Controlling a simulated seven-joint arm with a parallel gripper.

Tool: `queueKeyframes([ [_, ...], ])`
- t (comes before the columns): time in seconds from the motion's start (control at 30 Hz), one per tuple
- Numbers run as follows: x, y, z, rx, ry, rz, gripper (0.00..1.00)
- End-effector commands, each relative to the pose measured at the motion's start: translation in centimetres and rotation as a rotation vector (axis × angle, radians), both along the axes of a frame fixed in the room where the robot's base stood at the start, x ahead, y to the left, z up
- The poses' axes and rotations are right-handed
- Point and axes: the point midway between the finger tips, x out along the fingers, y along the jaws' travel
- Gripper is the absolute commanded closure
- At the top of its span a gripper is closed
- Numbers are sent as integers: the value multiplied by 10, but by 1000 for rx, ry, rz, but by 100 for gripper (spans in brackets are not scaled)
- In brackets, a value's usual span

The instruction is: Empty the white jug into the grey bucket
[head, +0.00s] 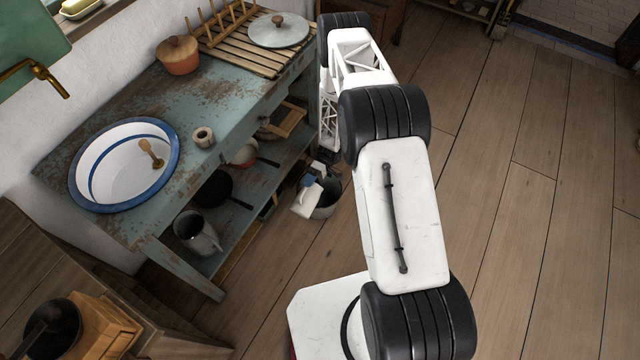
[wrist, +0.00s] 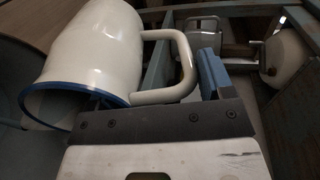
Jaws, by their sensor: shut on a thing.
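The white jug (wrist: 95,45) with a blue rim is tipped over in the wrist view, its mouth low and towards the camera. My gripper (wrist: 204,76) is shut on the jug's handle. In the head view the jug (head: 306,201) hangs tilted below my gripper (head: 316,178), at the left side of the grey bucket (head: 328,199) and partly covering it. The bucket stands on the floor beside the worktable. The jug's inside and anything flowing from it cannot be made out. The bucket's contents are hidden.
The worn blue worktable (head: 225,115) stands left of the bucket, with a lower shelf holding a grey pitcher (head: 197,233) and pans. A blue-rimmed basin (head: 125,165) is set in its top. The wooden floor (head: 530,200) to the right is clear.

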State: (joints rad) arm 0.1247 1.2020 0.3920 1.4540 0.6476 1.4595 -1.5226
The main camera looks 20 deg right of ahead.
Motion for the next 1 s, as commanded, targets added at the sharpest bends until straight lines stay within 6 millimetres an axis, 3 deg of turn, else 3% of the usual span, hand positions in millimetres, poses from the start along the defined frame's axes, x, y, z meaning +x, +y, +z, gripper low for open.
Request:
queueKeyframes([
  [1.0,12,-12,5,61,62,1,100],
])
